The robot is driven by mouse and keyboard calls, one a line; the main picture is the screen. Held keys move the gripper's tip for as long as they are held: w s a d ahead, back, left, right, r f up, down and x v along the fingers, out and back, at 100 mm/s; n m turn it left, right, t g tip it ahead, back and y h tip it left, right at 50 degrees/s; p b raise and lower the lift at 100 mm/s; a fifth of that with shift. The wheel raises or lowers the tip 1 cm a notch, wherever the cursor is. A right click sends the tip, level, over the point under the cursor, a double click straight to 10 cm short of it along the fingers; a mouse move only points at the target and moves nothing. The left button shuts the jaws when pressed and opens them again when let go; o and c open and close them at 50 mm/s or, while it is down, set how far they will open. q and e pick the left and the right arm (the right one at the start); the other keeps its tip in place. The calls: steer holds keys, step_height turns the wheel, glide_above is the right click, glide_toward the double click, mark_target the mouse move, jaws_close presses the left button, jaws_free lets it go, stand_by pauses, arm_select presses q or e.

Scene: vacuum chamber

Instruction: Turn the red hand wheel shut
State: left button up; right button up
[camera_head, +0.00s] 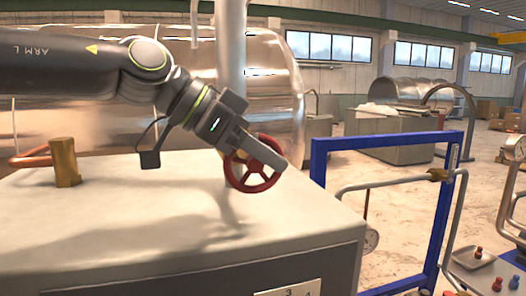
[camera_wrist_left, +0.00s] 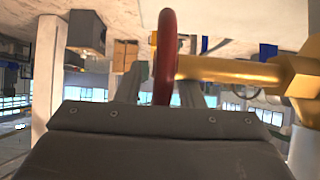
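The red hand wheel (camera_head: 254,164) stands upright at the far edge of the pale cabinet top, in front of a metal vessel. My left gripper (camera_head: 270,150) reaches across the wheel from the upper left and covers part of its rim and spokes. In the left wrist view the wheel's rim (camera_wrist_left: 165,55) passes between the two grey fingers. The fingers stand apart with a narrow gap beside the rim, so the gripper looks open around it. A brass stem (camera_wrist_left: 225,69) runs from the wheel to the right. My right gripper is not in view.
A brass post (camera_head: 65,163) stands on the cabinet top (camera_head: 130,215) at the left. A vertical grey pipe (camera_head: 231,50) rises behind my wrist. The cabinet top's front is clear.

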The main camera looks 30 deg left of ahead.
arm_select(q)
steer(key=shift+r, duration=0.1)
steer(key=shift+s+a+r+b, duration=0.25)
steer(key=shift+s+r+b, duration=0.1)
steer(key=shift+b, duration=0.1)
steer(key=b+v, duration=0.5)
steer(key=v, duration=1.1)
steer(key=shift+a, duration=0.15)
steer(key=shift+s, duration=0.15)
steer(key=shift+f, duration=0.1)
